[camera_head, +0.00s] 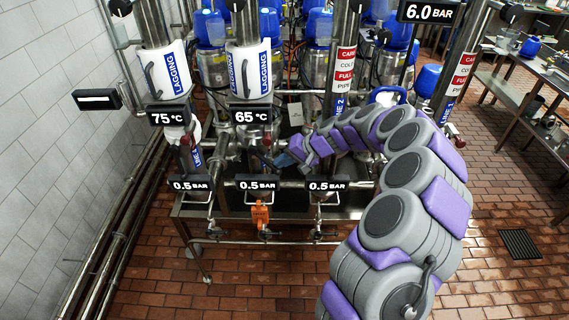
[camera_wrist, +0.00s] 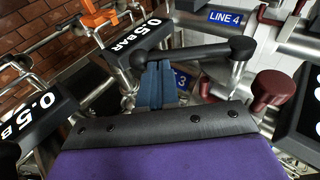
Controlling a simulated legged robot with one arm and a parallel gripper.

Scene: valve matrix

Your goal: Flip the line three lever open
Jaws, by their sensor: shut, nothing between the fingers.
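My gripper (camera_head: 285,159) reaches in among the pipes below the 65 °C display in the head view. In the wrist view its blue fingers (camera_wrist: 156,85) are shut together with nothing between them. A black lever (camera_wrist: 190,53) lies across the picture just beyond the fingertips, its rounded pivot end at right. The fingertips are close to the lever's left part; I cannot tell whether they touch. A blue label ending in 3 (camera_wrist: 182,80) shows beneath the lever, partly hidden by the fingers. The lever's mount is partly hidden.
A LINE 4 label (camera_wrist: 225,17) sits on a pipe beyond. A dark red knob (camera_wrist: 273,90) stands at right. Pressure displays (camera_head: 257,184) hang in a row in front of the pipes. An orange part (camera_head: 260,214) is below the middle one. Tiled floor (camera_head: 190,285) in front is clear.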

